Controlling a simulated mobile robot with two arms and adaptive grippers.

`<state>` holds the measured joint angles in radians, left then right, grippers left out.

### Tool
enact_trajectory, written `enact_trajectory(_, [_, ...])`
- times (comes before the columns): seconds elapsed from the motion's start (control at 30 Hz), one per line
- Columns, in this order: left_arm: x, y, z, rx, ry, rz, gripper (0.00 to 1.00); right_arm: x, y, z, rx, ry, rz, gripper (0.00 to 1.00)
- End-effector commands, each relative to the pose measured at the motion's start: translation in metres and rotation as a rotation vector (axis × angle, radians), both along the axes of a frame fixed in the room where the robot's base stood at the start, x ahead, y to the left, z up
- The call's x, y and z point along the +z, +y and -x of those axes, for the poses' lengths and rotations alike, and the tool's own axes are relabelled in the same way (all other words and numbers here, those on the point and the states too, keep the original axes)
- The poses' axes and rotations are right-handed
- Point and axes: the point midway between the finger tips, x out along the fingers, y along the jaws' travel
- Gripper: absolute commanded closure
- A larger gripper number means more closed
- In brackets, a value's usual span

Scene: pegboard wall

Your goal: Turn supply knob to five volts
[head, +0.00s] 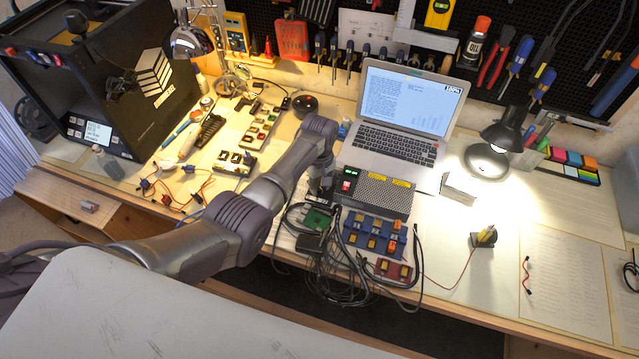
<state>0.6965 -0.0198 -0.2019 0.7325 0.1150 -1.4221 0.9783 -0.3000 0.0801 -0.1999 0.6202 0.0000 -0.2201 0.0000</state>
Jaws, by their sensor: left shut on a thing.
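The power supply (378,192) is a dark box with a perforated grey top and yellow labels. It stands on the bench in front of the laptop. Its left end carries a small lit display (347,184) with red and green areas, too small to read. My left arm reaches across the bench from the left. My left gripper (322,190) is at the supply's left end, beside the display, shut on the supply knob. The knob itself is hidden by the gripper, so its setting cannot be seen. My right gripper is out of view.
An open laptop (400,115) stands behind the supply. A lit desk lamp (490,150) stands at right. A black printer (120,80) stands at left.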

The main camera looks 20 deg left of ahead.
Motion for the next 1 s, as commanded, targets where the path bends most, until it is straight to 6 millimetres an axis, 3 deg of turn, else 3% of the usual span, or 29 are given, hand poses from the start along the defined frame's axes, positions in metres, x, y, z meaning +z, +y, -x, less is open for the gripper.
enact_trajectory(1.0, [0.0,0.0,0.001,-0.89,0.003,0.001,1.0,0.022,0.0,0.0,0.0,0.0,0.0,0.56])
